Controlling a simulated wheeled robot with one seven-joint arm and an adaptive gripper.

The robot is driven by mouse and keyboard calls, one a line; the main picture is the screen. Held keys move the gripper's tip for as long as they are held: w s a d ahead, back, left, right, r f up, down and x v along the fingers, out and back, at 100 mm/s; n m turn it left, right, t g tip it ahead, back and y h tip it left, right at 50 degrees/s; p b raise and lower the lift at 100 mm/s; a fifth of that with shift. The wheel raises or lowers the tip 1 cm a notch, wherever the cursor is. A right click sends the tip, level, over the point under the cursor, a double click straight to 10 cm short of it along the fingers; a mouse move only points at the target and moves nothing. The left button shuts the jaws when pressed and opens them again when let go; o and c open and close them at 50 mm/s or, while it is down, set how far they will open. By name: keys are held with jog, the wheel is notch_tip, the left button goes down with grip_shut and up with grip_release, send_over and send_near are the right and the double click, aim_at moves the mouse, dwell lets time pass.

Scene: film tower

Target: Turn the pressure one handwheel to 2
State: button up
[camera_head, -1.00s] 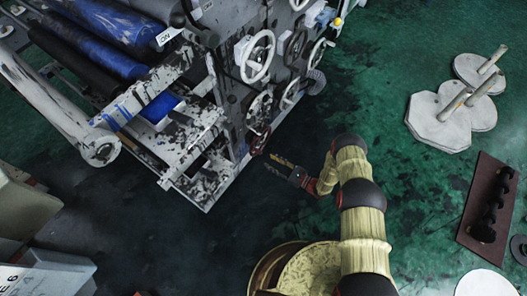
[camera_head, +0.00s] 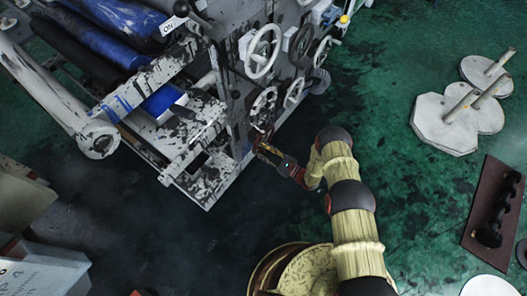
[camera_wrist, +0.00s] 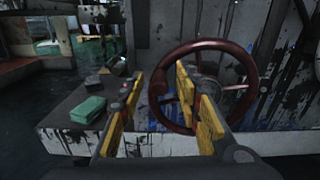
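A dark red handwheel (camera_wrist: 247,70) stands upright in front of the machine's side plate in the wrist view. In the head view it is mostly hidden behind my gripper (camera_head: 265,150), low on the machine's side. My gripper also shows in the wrist view (camera_wrist: 160,105), with its yellow-padded fingers apart and nothing held. The wheel's left rim lies in the gap between the fingers, and the right finger covers part of the wheel. I cannot tell whether they touch. No number or pressure label is readable, so I cannot tell whether this is the pressure one wheel.
More handwheels, including a pale one (camera_head: 263,52), sit above on the machine (camera_head: 215,125). A green block (camera_wrist: 88,109) lies on a ledge left of the fingers. Pale plates with rods (camera_head: 447,122) and a brown board (camera_head: 494,215) lie right; green floor between is clear.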

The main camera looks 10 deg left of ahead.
jog(key=shift+c, duration=0.9)
grip_shut()
